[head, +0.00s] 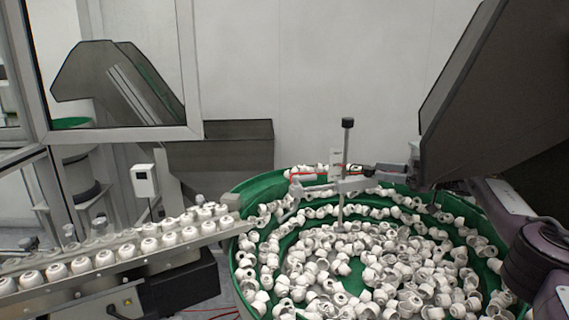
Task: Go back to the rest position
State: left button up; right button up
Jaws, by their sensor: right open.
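My right arm comes in from the right edge, its joint large and close. It leads up and left toward the far rim of the green bowl (238,262). My right gripper (372,170) seems to be at the end of it, small and dark, beside the post fixture (347,135). It is open, and I see no cap held in it. Its fingertips are small and hard to tell from the fixture behind. My left gripper is not in view.
The bowl holds many white caps (350,262). A sloping rail (120,262) with a row of caps runs left from the bowl. A big dark panel (490,100) hangs over the bowl's right side. A framed window stands at the left.

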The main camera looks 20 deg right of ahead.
jog(key=p+x, duration=0.1)
jog(key=x, duration=0.5)
jog(key=shift+a+r, duration=0.15)
jog(key=shift+w+a+p, duration=0.1)
jog(key=shift+w+p, duration=0.1)
jog(key=shift+p, duration=0.2)
jog(key=shift+s, duration=0.1)
